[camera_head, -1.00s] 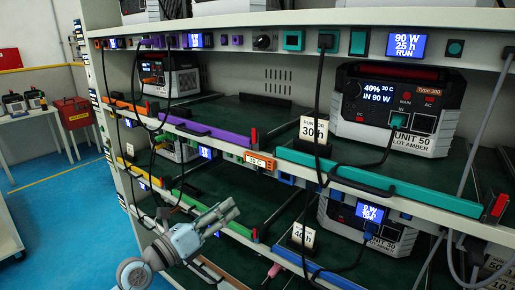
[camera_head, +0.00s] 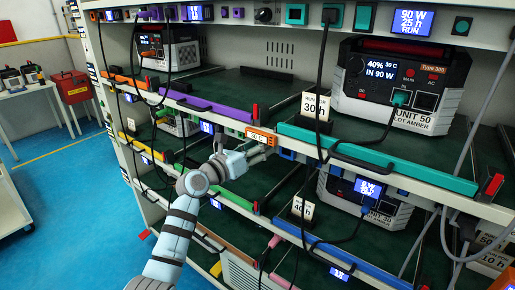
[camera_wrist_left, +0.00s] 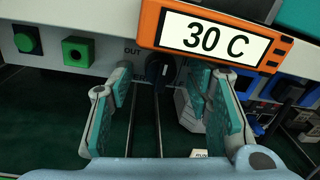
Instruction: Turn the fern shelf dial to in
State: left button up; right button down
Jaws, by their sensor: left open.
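The dial (camera_wrist_left: 162,72) is a dark round knob on the pale shelf edge in the left wrist view. The word OUT is readable at its upper left; another label beside it is partly covered. My left gripper (camera_wrist_left: 172,80) is open, with its two teal-padded fingers on either side of the dial, apart from it as far as I can tell. In the head view my left gripper (camera_head: 258,154) is at the shelf edge just below the orange 30 C display (camera_head: 260,138), and the dial cannot be made out there. My right gripper is out of view.
The orange display (camera_wrist_left: 212,38) overhangs the dial closely. A green socket (camera_wrist_left: 76,51) and a green button (camera_wrist_left: 27,40) sit to its left. A black cable (camera_head: 320,105) hangs right of my gripper. A teal bar (camera_head: 400,165) edges the shelf above.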

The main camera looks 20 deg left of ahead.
pick_arm(q)
jog(key=shift+c, duration=0.4)
grip_shut()
jog(key=shift+m, duration=0.3)
jog(key=m+b, duration=0.1)
jog(key=m, duration=0.4)
jog(key=m+b, duration=0.1)
jog(key=m, duration=0.4)
jog(key=shift+d+m+g+y+b, duration=0.1)
jog(key=shift+m+g+y+b, duration=0.2)
jog(key=shift+m, duration=0.1)
